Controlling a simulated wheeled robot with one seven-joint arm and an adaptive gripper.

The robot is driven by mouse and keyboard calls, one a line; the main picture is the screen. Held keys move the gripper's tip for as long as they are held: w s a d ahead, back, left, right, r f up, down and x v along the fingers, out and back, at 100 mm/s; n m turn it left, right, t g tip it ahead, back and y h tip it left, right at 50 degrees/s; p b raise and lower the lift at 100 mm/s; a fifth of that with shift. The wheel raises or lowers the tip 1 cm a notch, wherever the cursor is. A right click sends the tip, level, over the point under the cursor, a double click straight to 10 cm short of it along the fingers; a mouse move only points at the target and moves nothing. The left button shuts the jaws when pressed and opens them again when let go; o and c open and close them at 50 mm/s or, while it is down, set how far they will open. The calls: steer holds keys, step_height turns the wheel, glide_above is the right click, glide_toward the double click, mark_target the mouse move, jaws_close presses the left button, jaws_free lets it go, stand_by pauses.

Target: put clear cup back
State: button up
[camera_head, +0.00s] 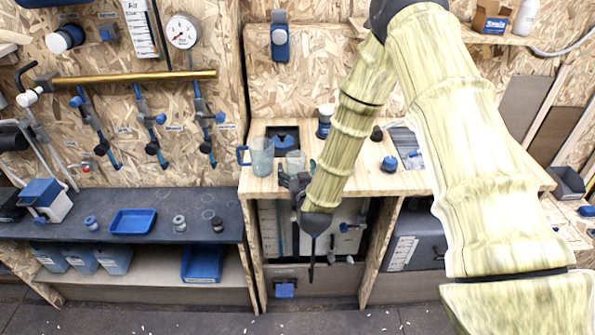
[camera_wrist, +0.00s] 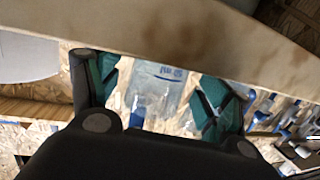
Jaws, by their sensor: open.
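A clear cup (camera_head: 295,159) stands near the front edge of the wooden bench (camera_head: 350,182), just right of a bluish see-through jug (camera_head: 261,157) with a blue handle. My gripper (camera_head: 296,177) is at the bench's front edge, close in front of the clear cup and covering its lower part. In the wrist view my gripper (camera_wrist: 160,92) is open, with its teal fingers apart. The clear cup (camera_wrist: 158,80) with blue print shows between them. I cannot tell whether the fingers touch it.
A dark shelf at the left holds a blue tray (camera_head: 132,221) and small round parts. In the wrist view a pale wooden edge (camera_wrist: 190,45) crosses above the fingers.

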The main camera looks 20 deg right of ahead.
steer(key=s+a+r+b, duration=0.1)
steer(key=s+r+b, duration=0.15)
steer(key=s, duration=0.95)
steer(key=s+a+f+n+g+y, duration=0.1)
steer(key=s+f+g, duration=0.4)
steer(key=f, duration=0.5)
steer(key=s+f+g, duration=0.2)
steer(key=s+f, duration=0.4)
steer(key=f, duration=0.4)
steer(key=s+f+g, duration=0.4)
steer(key=s+f, duration=0.2)
steer(key=s, duration=0.6)
steer(key=s+d+f+g, duration=0.1)
steer(key=s+f+g, duration=0.4)
steer(key=s, duration=0.8)
step_height(320, 180, down, 2)
steer(key=shift+d+f+y, duration=0.1)
steer(key=shift+d+y, duration=0.2)
steer(key=shift+y, duration=0.1)
steer(key=shift+s, duration=0.1)
